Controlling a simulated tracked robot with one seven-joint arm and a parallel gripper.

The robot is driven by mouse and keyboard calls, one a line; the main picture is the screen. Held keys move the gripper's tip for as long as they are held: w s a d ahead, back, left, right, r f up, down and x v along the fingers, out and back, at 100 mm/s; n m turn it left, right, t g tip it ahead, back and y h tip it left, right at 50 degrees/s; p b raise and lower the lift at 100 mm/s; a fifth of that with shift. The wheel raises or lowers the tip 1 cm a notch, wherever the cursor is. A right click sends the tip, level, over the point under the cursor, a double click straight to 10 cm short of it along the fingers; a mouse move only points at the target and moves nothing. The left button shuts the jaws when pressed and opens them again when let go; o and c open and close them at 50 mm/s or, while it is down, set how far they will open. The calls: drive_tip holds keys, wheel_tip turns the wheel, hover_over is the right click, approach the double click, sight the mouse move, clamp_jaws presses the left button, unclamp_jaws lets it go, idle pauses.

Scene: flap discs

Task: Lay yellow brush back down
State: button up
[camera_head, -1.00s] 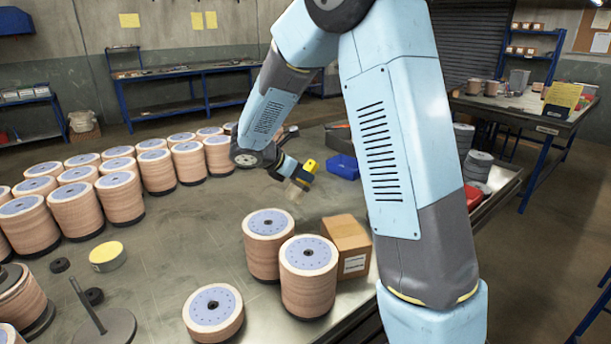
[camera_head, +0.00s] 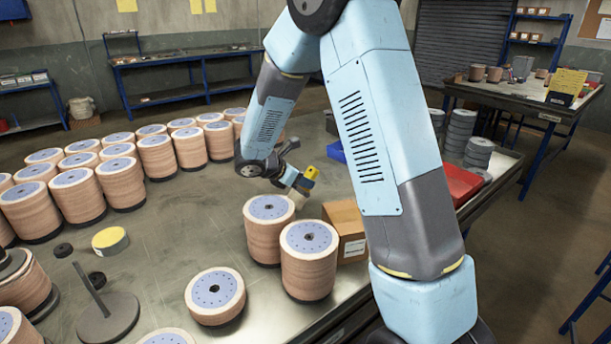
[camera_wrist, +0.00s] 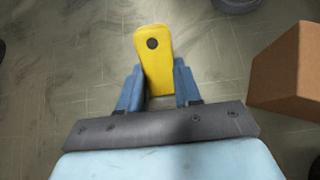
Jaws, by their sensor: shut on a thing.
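The yellow brush (camera_head: 309,174) is held in my gripper (camera_head: 298,183), above the metal table (camera_head: 180,235) behind the disc stacks. In the wrist view its yellow handle (camera_wrist: 155,60), with a dark hole near the end, sits between the two blue fingers of my gripper (camera_wrist: 158,92). The pale bristles (camera_head: 298,198) hang below the handle in the head view, partly behind a disc stack. The gap between the bristles and the tabletop cannot be told.
Two tall disc stacks (camera_head: 309,258) stand in front of the brush, with a cardboard box (camera_head: 346,228) beside them. The box also shows at the right of the wrist view (camera_wrist: 290,75). Rows of disc stacks (camera_head: 115,185) fill the left. A red tray (camera_head: 460,182) is at right.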

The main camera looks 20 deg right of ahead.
drive_tip(key=shift+f, duration=0.1)
drive_tip(key=o, duration=1.1)
drive_tip(key=v, duration=1.3)
drive_tip(key=shift+s+a, duration=0.2)
drive_tip(key=shift+a, duration=0.1)
